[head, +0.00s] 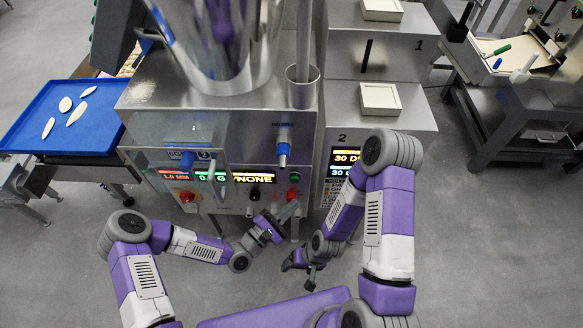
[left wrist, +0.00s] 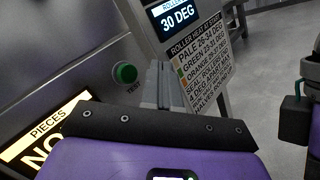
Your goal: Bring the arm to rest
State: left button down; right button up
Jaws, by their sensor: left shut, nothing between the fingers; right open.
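My left gripper (head: 287,212) is shut and empty in front of the steel machine's panel, just below a green button (head: 294,177). In the left wrist view its closed grey fingers (left wrist: 157,85) point toward the panel, beside the green button (left wrist: 125,73) marked TEST. I cannot tell whether the fingertips touch anything. My right gripper (head: 298,275) is open and empty, lower in the head view, over the grey floor and apart from the machine.
The steel machine (head: 240,130) carries a red button (head: 187,196), a black knob and lit displays. A display (head: 345,160) reading 30 DEG stands to its right. A blue tray (head: 30,125) with several pale pieces is at left. A steel table (head: 510,120) stands at right.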

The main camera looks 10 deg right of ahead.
pick_arm(q)
jog(key=s+a+f+m+g+y+p, duration=0.1)
jog(key=s+a+f+m+g+y, duration=0.1)
jog(key=a+f+m+g+y, duration=0.25)
jog(key=s+a+f+m+g+y+p, duration=0.1)
jog(key=s+a+f+m+g+y, duration=0.1)
jog(key=s+a, duration=0.4)
jog(key=s+a+f+m+g+y+p, duration=0.1)
jog(key=s+a+f+m+y, duration=0.3)
jog(key=a, duration=0.5)
jog(key=s+m+g+y, duration=0.1)
jog(key=s+m+y, duration=0.1)
jog(key=m, duration=0.1)
jog(key=shift+a+g+p, duration=0.3)
jog(key=shift+g+p, duration=0.05)
jog(key=shift+w+y, duration=0.1)
jog(key=shift+y, duration=0.15)
dwell(1.6)
dwell(0.6)
